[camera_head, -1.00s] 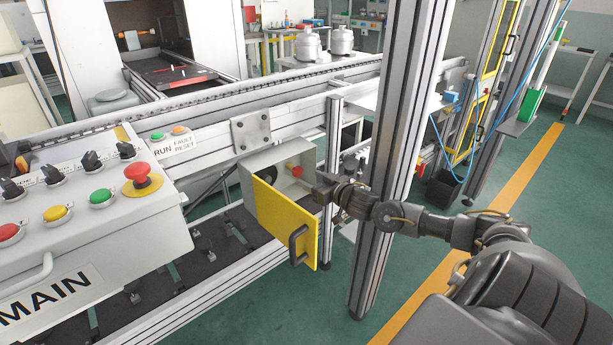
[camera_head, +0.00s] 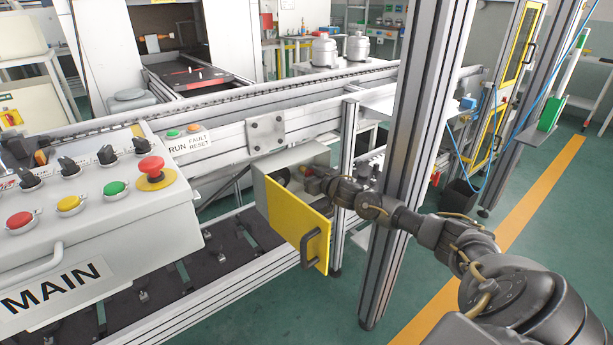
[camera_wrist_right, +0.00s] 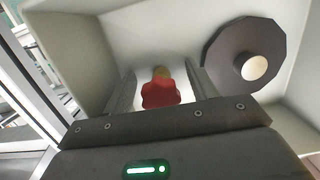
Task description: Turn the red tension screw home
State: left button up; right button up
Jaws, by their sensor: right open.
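The red tension screw (camera_wrist_right: 160,93) sits inside the grey box (camera_head: 262,170) under the conveyor rail. In the right wrist view its lobed red head lies between the two fingers of my right gripper (camera_wrist_right: 163,82), with a gap on each side. My right gripper is open around the screw head and not closed on it. In the head view the right gripper (camera_head: 318,178) reaches into the box from the right, and only a bit of red shows at its tip. The yellow door (camera_head: 290,217) of the box hangs open toward the front. My left gripper is out of view.
A dark round pulley with a pale hub (camera_wrist_right: 254,68) is beside the screw inside the box. An aluminium post (camera_head: 420,130) stands close to my right arm. The MAIN control panel (camera_head: 95,225) is at the left.

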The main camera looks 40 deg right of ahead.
grip_shut()
jog(key=m+p, duration=0.1)
jog(key=p, duration=0.1)
jog(key=shift+r+m+p, duration=0.25)
jog(key=shift+m+p, duration=0.1)
jog(key=shift+m, duration=0.45)
jog(key=shift+f+p, duration=0.25)
jog(key=shift+p, duration=0.05)
